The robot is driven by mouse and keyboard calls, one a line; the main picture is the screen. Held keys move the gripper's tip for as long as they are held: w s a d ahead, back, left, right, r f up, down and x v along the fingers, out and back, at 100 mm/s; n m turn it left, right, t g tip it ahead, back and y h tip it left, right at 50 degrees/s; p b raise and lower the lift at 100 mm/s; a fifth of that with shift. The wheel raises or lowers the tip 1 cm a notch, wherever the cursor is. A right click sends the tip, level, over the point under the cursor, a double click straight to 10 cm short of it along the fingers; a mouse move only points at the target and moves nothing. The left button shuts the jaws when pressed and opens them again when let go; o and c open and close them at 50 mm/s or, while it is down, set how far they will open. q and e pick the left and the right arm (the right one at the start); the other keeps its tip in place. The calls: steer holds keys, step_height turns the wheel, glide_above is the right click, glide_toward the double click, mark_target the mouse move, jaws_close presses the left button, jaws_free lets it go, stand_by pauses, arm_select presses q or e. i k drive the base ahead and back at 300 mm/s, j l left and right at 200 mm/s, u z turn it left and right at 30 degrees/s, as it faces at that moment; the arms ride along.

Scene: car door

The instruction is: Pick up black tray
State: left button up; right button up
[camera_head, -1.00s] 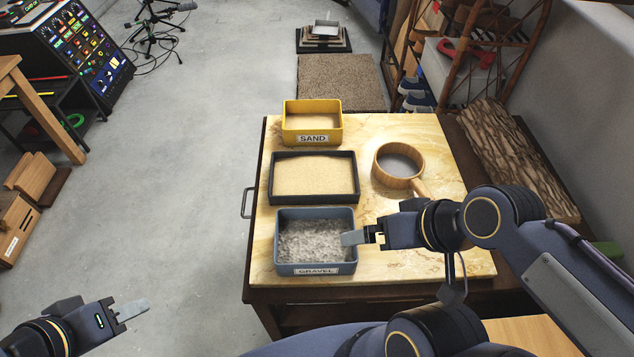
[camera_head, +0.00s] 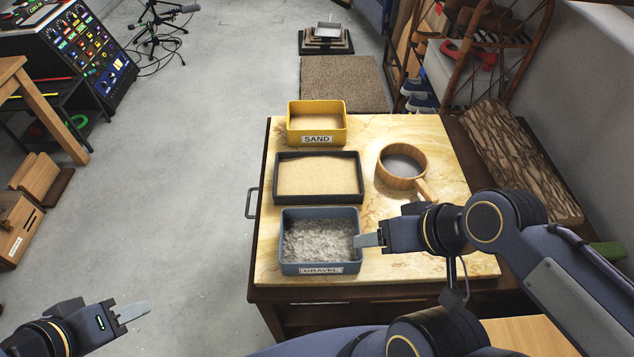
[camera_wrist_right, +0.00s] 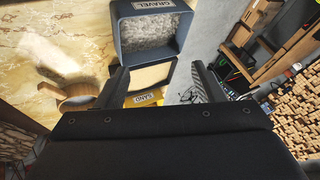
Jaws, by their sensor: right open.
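The black tray (camera_head: 283,202) holds sand and lies flat on the table, between the yellow SAND bin (camera_head: 346,128) and the blue-grey GRAVEL bin (camera_head: 284,262). My right gripper (camera_head: 368,240) is at the right rim of the gravel bin, nearer to me than the black tray. In the right wrist view its two fingers (camera_wrist_right: 160,80) stand wide apart with nothing held, and part of the black tray (camera_wrist_right: 172,68) shows beyond the gravel bin (camera_wrist_right: 126,60). My left gripper (camera_head: 132,312) is over the floor at lower left, away from the table; its finger gap is unclear.
A round wooden sieve with a handle (camera_head: 424,190) lies right of the black tray on the marbled tabletop (camera_head: 440,150). A bark-like slab (camera_head: 515,160) is at the table's right edge. Floor left of the table is clear.

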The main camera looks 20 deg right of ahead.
mark_target(335, 176)
steer(key=j, duration=0.45)
steer(key=k+j+z, duration=0.15)
steer(key=j, duration=0.7)
steer(key=k+j+z, duration=0.15)
steer(key=j, duration=0.3)
steer(key=i+j+z, duration=0.1)
steer(key=j, duration=0.2)
steer(key=i+j+z, duration=0.2)
steer(key=j, duration=0.45)
steer(key=i+j+z, duration=0.1)
steer(key=j, duration=0.25)
steer(key=i+z, duration=0.4)
steer(key=i, duration=0.7)
steer(key=i+l, duration=0.2)
